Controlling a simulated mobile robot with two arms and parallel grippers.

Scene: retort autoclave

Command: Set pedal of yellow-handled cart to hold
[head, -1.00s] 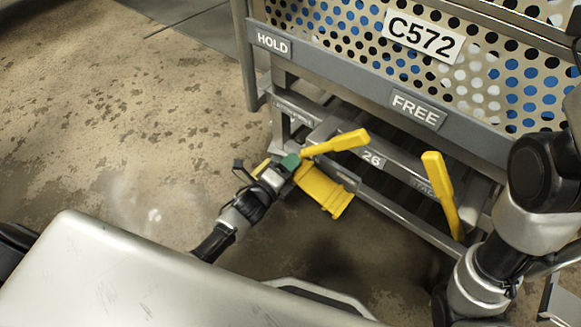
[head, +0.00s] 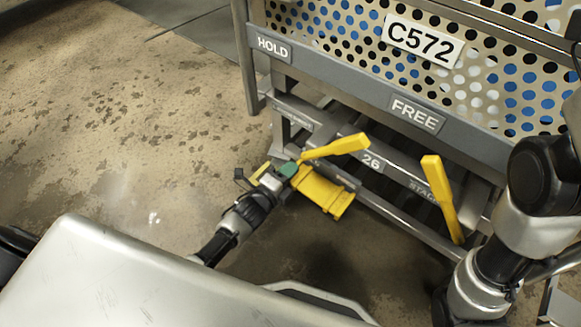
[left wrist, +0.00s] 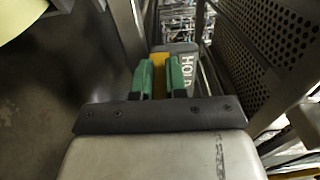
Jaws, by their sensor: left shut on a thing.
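The cart (head: 330,75) has a perforated wall with a C572 plate and two yellow handles (head: 440,195), the left one (head: 338,147) slanting over the gripper. Below its HOLD sign (head: 273,47) and FREE sign (head: 414,112) sits a yellow pedal (head: 325,194), low at the frame. My left gripper (head: 288,169), with green fingertips, is at the pedal's left end. In the left wrist view the green fingers (left wrist: 160,77) are shut on a yellow part (left wrist: 160,62), which looks like the pedal, beside a HOLD label (left wrist: 184,66). My right gripper is out of view.
The cart's grey lower rails (head: 395,180) run just behind the pedal. The floor (head: 120,130) left of the cart is clear. In the left wrist view, a perforated panel (left wrist: 265,40) stands close on the right.

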